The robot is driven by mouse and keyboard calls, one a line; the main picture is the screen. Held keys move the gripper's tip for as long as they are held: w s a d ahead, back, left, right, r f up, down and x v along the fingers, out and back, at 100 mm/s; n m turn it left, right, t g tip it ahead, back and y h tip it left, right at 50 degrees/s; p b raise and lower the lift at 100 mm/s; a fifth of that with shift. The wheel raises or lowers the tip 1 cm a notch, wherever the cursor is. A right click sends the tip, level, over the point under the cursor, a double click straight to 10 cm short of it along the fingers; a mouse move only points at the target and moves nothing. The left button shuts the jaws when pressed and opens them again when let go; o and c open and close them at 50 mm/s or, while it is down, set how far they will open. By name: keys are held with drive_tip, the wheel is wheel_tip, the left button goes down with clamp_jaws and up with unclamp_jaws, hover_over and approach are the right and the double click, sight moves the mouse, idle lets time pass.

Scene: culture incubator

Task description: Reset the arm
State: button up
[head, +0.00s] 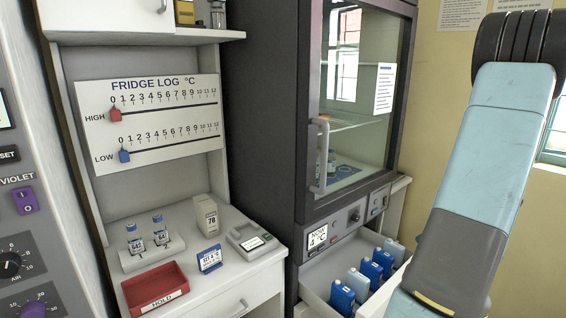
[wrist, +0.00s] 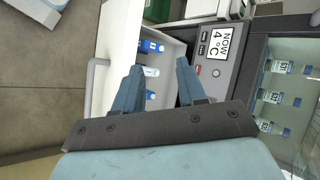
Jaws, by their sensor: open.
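My gripper (wrist: 160,68) shows in the wrist view with its two blue fingers spread apart and nothing between them. How far the fingertips are from the bottles is hard to tell. In the head view my pale blue arm (head: 492,140) stands along the right side, angling down in front of the drawer's right end. The gripper itself is out of sight in that view.
A dark glass-door fridge (head: 262,110) with a handle (head: 320,150) stands above the open drawer (head: 318,280) of blue and white bottles (head: 383,262). On the left counter are a red HOLD tray (head: 155,306), two vials (head: 148,234), a white box (head: 206,215), a blue card (head: 210,258) and a grey device (head: 250,240).

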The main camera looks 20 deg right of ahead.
drive_tip(key=w+a+r+n+g+h, duration=0.2)
drive_tip(key=w+a+r+g+h, duration=0.15)
drive_tip(key=a+r, duration=0.65)
drive_tip(key=s+a+r+n+t+h, duration=0.1)
drive_tip(key=s+a+r, duration=0.2)
drive_tip(key=a, duration=0.5)
drive_tip(key=s+a+r+n+t+h, duration=0.2)
drive_tip(key=s+a+r, duration=0.1)
drive_tip(key=a, duration=0.5)
drive_tip(key=s+a+r+n+t+h, duration=0.2)
drive_tip(key=a+r, duration=0.3)
drive_tip(key=a, duration=0.4)
drive_tip(key=shift+s+r, duration=0.2)
drive_tip(key=shift+s, duration=0.25)
